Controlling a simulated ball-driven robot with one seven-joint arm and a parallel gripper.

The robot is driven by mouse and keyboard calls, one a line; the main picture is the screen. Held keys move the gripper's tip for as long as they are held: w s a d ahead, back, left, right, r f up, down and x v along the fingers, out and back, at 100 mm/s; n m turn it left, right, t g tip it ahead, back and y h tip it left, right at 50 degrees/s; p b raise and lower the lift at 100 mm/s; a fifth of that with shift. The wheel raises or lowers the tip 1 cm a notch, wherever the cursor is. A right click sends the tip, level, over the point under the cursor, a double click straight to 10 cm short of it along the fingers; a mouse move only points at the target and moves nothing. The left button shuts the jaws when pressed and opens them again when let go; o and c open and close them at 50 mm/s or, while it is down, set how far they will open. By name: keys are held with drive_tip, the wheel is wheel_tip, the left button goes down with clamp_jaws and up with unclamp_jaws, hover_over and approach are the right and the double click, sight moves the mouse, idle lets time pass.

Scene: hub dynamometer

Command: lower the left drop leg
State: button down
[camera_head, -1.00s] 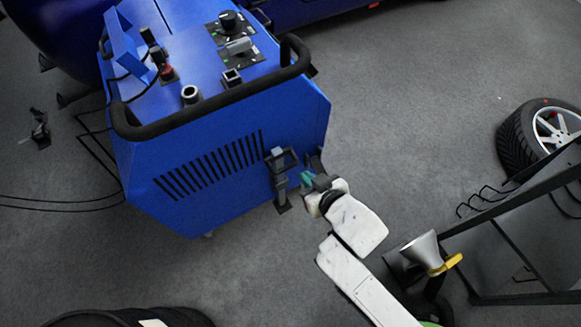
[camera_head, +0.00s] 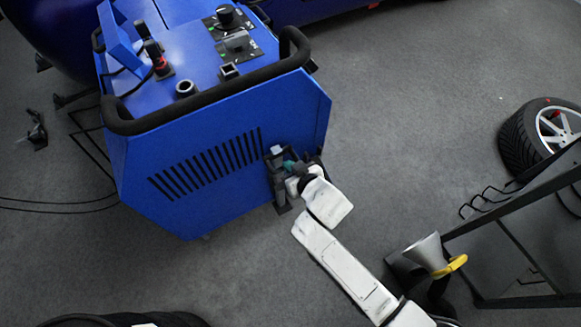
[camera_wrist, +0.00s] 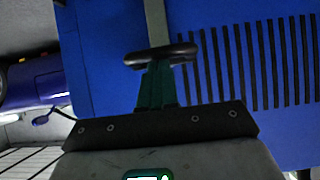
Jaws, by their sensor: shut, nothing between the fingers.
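The left drop leg (camera_head: 281,191) is a black upright bracket on the vented side of the blue machine (camera_head: 205,170), near its right corner. My gripper (camera_head: 290,164) is at the upper part of this leg and partly covers it. In the wrist view, my green fingers (camera_wrist: 157,85) are together, with nothing seen between them. Their tips reach a short black bar (camera_wrist: 160,55) lying across them against the blue panel. I cannot tell whether the tips touch the bar. The lower part of the leg is hidden in the wrist view.
A black rail (camera_head: 205,103) runs around the machine's top. A black frame (camera_head: 510,220) with a grey and yellow funnel (camera_head: 430,255) stands at right, near my arm. A wheel (camera_head: 545,135) lies at far right. Grey floor is clear between machine and wheel.

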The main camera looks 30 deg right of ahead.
drive_tip(key=shift+f, duration=0.1)
wheel_tip(320, 180, down, 9)
drive_tip(key=b, duration=0.7)
drive_tip(key=shift+b, duration=0.3)
drive_tip(key=shift+s, duration=0.1)
